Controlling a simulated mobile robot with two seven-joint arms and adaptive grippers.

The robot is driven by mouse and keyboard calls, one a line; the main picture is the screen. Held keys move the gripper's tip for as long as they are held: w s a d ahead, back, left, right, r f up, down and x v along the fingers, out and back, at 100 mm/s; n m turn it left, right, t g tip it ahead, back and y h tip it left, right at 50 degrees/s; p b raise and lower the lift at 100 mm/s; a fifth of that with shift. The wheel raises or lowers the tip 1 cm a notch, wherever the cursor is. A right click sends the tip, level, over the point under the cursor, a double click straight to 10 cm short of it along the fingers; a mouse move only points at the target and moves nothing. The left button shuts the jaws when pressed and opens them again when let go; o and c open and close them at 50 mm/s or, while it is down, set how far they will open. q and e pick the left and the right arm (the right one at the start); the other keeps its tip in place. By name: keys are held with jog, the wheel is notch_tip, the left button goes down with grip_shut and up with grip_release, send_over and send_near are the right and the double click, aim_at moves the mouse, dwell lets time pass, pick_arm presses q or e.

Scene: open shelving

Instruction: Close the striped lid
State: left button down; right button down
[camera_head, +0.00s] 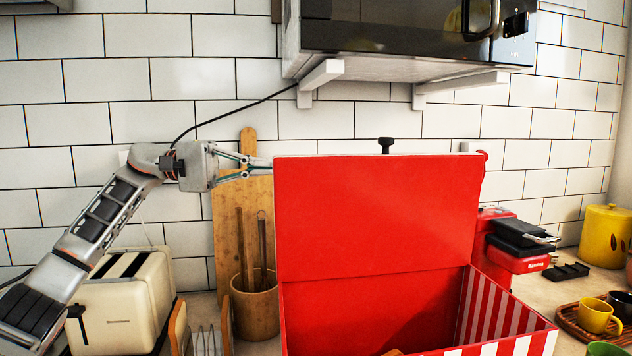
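A box with red-and-white striped walls (484,316) stands open on the counter. Its lid (378,216) is raised and upright, its plain red inner face towards me; the lid's outer face is hidden. My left gripper (262,163) is at the lid's upper left edge. Its fingers converge and look shut, with nothing seen between them. The very tips are at or behind the lid edge, and I cannot tell if they touch it. My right gripper is not in view.
A microwave (395,30) hangs on brackets above the lid. A cream toaster (122,300), a wooden utensil holder (254,305) and a cutting board (228,205) are left of the box. A red appliance (517,262), a yellow canister (604,236) and a cup tray (572,320) are right.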

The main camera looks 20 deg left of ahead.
aim_at(319, 171)
pick_arm(q)
jog(key=d, duration=0.3)
jog(key=d+p, duration=0.1)
jog(key=d, duration=0.3)
jog(key=d+p, duration=0.1)
jog(key=d, duration=0.3)
jog(key=shift+s+d, duration=0.25)
jog(key=shift+s, duration=0.1)
jog(key=shift+s+d, duration=0.1)
jog(key=shift+d, duration=0.05)
